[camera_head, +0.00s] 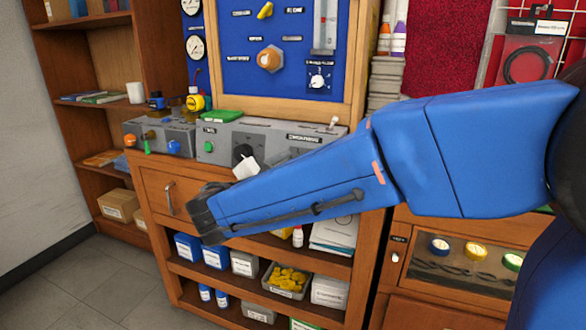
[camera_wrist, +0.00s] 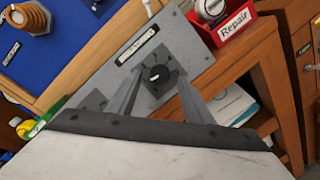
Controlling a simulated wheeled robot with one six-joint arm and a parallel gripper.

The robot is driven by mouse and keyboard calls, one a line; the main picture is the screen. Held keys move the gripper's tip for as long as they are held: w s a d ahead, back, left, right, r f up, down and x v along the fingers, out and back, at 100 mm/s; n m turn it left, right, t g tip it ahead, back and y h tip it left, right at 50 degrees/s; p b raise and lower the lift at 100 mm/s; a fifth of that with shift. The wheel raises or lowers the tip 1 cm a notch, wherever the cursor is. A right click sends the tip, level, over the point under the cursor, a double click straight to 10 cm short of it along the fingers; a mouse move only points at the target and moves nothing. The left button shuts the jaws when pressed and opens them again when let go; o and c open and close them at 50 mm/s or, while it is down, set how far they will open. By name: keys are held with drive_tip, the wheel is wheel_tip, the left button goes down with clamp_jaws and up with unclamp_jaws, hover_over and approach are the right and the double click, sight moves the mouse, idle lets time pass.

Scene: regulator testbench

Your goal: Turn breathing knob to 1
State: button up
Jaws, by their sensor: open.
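In the wrist view a round black knob (camera_wrist: 155,74) with a light pointer mark sits on a dark square plate on the grey panel (camera_wrist: 185,47). A white label (camera_wrist: 136,45) is above it, too small to read surely. My gripper (camera_wrist: 158,78) is open, with one grey finger on each side of the knob in the picture. I cannot tell whether the fingers touch it. In the head view the grey bench unit (camera_head: 222,134) has a label (camera_head: 304,138) at its right; my blue arm covers the front below that. Another black knob (camera_head: 243,153) shows left of it.
A red bin (camera_wrist: 235,38) marked Repair stands right of the panel in the wrist view. A blue board (camera_head: 290,60) with gauges and knobs rises behind the bench. A smaller grey unit (camera_head: 163,138) with coloured knobs is at left. Shelves below hold boxes.

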drive_tip(key=v, duration=1.6)
drive_tip(key=shift+s+d, duration=0.1)
drive_tip(key=w+d+f+m+g, duration=0.1)
drive_tip(key=d+f+m+g, duration=0.3)
drive_tip(key=d, duration=1)
drive_tip(key=d+f+m+g, duration=0.3)
drive_tip(key=d+f+g, duration=0.15)
drive_tip(key=d, duration=0.85)
drive_tip(key=s+d+f+m+g+y, duration=0.1)
drive_tip(key=s+d+f+m+y, duration=0.7)
drive_tip(key=s+d+m, duration=0.4)
drive_tip(key=shift+s+f+m+g, duration=0.45)
drive_tip(key=shift+s+m, duration=0.45)
drive_tip(key=shift+s, duration=0.6)
drive_tip(key=shift+f, duration=0.1)
